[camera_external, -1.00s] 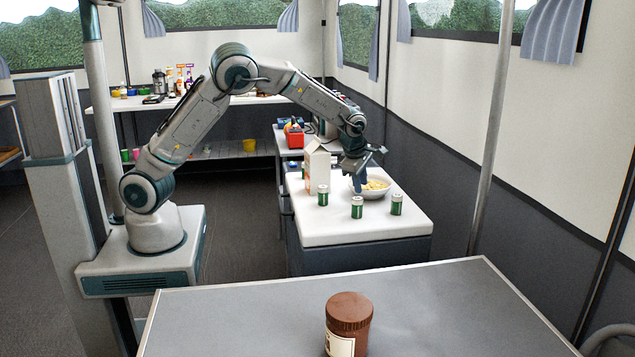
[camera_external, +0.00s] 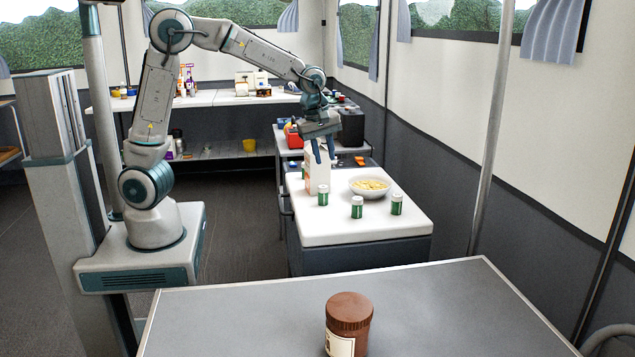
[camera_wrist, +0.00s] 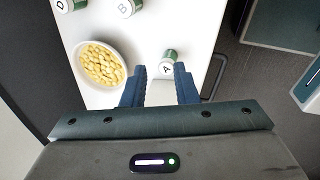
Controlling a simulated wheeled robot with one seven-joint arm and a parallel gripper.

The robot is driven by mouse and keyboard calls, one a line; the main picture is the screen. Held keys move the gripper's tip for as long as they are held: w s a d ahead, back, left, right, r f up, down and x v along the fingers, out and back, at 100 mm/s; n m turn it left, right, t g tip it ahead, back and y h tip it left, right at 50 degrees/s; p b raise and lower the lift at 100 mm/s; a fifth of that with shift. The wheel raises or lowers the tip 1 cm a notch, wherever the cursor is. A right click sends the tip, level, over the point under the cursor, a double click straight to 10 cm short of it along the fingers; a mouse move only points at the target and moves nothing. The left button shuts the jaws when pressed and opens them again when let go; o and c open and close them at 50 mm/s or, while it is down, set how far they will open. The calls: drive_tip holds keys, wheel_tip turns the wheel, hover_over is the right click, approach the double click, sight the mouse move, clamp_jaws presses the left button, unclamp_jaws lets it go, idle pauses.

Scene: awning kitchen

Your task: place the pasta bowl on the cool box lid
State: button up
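The pasta bowl (camera_external: 371,195) is white, holds yellow pasta and stands upright on the white top (camera_external: 345,226) of a grey unit. I cannot tell whether this white top is the cool box lid. The bowl (camera_wrist: 79,76) is left of the fingers in the wrist view. My gripper (camera_external: 321,153) is raised above the white top, up and left of the bowl in the outside view.
A white carton (camera_external: 316,178) stands left of the bowl, close to the gripper. Green jars (camera_external: 357,207) with white lids stand near the front. A red container (camera_external: 292,136) is behind. A brown jar (camera_external: 348,325) sits on the grey table. The front of the white top is clear.

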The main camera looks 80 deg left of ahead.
drive_tip(key=s+d+m, duration=0.2)
drive_tip(key=s+m, duration=0.8)
drive_tip(key=s, duration=0.1)
drive_tip(key=s+d+m, duration=0.3)
drive_tip(key=s+m, duration=0.6)
drive_tip(key=s, duration=0.3)
drive_tip(key=shift+s+d+f+m, duration=0.25)
drive_tip(key=shift+s+d+m, duration=0.05)
drive_tip(key=shift+m, duration=0.1)
